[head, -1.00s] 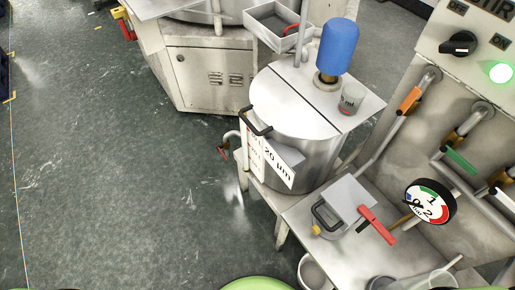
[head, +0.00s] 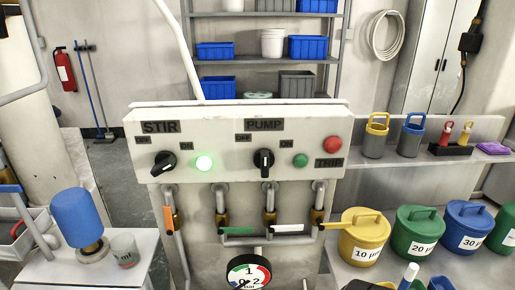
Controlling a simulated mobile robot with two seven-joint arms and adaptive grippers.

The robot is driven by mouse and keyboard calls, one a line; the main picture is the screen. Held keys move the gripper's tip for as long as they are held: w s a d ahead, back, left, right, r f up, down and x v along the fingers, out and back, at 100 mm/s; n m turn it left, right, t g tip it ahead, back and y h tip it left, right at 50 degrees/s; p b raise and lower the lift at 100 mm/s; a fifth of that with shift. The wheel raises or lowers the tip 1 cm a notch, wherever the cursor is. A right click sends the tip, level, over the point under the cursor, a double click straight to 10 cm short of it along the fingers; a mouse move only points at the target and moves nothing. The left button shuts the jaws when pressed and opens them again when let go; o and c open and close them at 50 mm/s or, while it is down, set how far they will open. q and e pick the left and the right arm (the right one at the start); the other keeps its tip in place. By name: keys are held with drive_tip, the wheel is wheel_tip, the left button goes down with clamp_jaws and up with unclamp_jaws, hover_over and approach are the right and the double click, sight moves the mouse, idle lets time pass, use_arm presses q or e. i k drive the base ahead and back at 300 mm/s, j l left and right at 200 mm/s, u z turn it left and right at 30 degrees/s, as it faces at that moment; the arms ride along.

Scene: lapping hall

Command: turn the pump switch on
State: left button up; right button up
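The pump switch (head: 263,162) is a black rotary knob under the PUMP label on a pale control panel (head: 225,172) in the head view. Its grip stands about upright, between the OFF and ON labels. The lamp (head: 300,160) to its right is dark green and looks unlit. Left of it, the stir knob (head: 164,164) is tilted toward ON, and its green lamp (head: 204,163) is lit. Neither of my grippers shows.
A red button (head: 332,144) sits above the TRIP label. Below are pipes with coloured valve handles and a round gauge (head: 248,273). A blue motor (head: 77,218) stands at the left. Lidded tubs, including a yellow one (head: 364,243), stand at the right.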

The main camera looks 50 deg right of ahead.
sight(263, 159)
drive_tip(key=z, duration=1.55)
